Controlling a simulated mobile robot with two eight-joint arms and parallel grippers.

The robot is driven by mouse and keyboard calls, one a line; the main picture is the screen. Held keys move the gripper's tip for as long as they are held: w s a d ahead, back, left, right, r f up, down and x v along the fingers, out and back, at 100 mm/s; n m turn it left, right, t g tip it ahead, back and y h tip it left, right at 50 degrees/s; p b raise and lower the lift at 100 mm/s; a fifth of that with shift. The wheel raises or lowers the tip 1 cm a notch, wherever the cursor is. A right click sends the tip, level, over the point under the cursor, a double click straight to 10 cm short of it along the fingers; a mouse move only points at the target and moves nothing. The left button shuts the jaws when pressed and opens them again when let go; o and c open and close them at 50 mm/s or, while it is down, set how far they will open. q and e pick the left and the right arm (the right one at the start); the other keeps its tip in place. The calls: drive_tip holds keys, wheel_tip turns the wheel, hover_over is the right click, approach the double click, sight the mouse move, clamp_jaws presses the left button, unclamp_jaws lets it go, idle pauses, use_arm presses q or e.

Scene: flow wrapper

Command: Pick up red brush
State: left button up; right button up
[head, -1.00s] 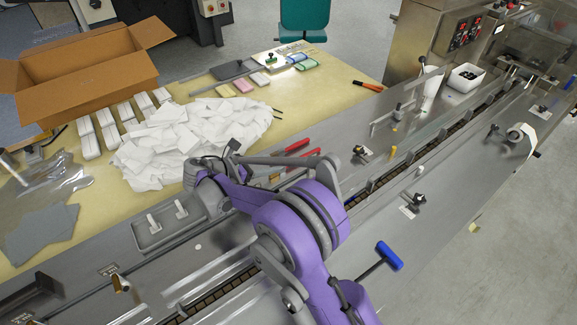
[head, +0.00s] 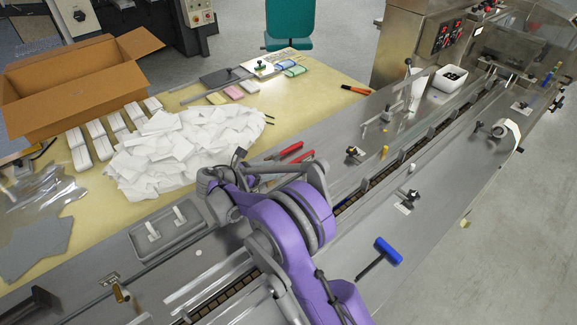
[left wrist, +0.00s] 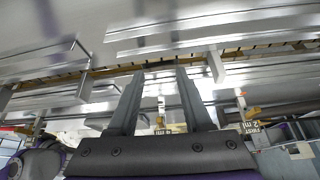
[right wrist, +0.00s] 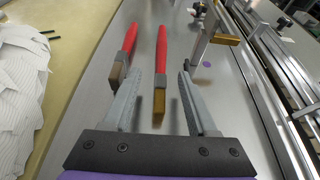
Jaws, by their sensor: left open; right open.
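Two brushes with red handles lie side by side on the grey metal surface. One red brush (right wrist: 161,50) appears between my right fingertips in the right wrist view, its tan bristle end towards my palm. The other red brush (right wrist: 128,48) lies just left of it, outside the fingers. In the head view, the red brushes (head: 290,149) show beyond my purple right arm. My right gripper (right wrist: 160,72) is open and empty; I cannot tell its height above the brush. My left gripper (left wrist: 160,72) is open and empty over metal rails, out of the head view.
A heap of white packets (head: 180,150) lies on the table left of the brushes. The conveyor channel (head: 378,178) and its metal rails run on their right.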

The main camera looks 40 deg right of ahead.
sight(279, 168)
drive_tip(key=x, duration=0.3)
drive_tip(key=shift+d+f, duration=0.15)
clamp_jaws()
idle(0.5)
